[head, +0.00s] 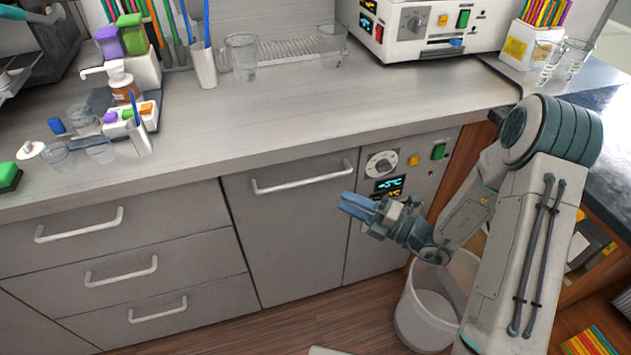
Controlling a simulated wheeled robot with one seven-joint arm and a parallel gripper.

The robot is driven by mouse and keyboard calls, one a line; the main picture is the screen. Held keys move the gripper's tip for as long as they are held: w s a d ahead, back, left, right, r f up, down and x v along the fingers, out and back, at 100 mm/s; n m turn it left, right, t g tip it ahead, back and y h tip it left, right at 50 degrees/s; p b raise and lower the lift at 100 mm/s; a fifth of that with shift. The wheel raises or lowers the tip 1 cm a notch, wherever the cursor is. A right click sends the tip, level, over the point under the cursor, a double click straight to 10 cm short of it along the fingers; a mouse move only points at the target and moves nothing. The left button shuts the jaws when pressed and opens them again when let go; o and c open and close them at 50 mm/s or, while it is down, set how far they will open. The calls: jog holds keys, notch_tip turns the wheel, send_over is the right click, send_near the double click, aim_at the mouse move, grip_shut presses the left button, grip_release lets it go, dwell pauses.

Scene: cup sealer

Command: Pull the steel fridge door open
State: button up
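The steel fridge door (285,235) is a grey panel under the counter, between the drawers and a control panel. It looks closed, flush with the fronts beside it. Its pale bar handle (303,181) runs across near the top edge. My gripper (345,205) is in front of the fridge unit, near the door's right edge, to the right of and below the handle in the picture. Its blue fingers point left and look close together; whether a gap lies between them is unclear. It appears apart from the handle, and I see nothing held.
The control panel (390,163) has a dial and a display. A white bin (425,310) stands on the floor below my arm. Drawers (110,255) with bar handles are on the left. Cups and bottles stand on the counter (300,110). Wooden floor shows below the door.

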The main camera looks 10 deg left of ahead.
aim_at(304, 182)
jog(key=x, duration=1.2)
jog(key=shift+a+r, duration=0.1)
jog(key=shift+a, duration=0.1)
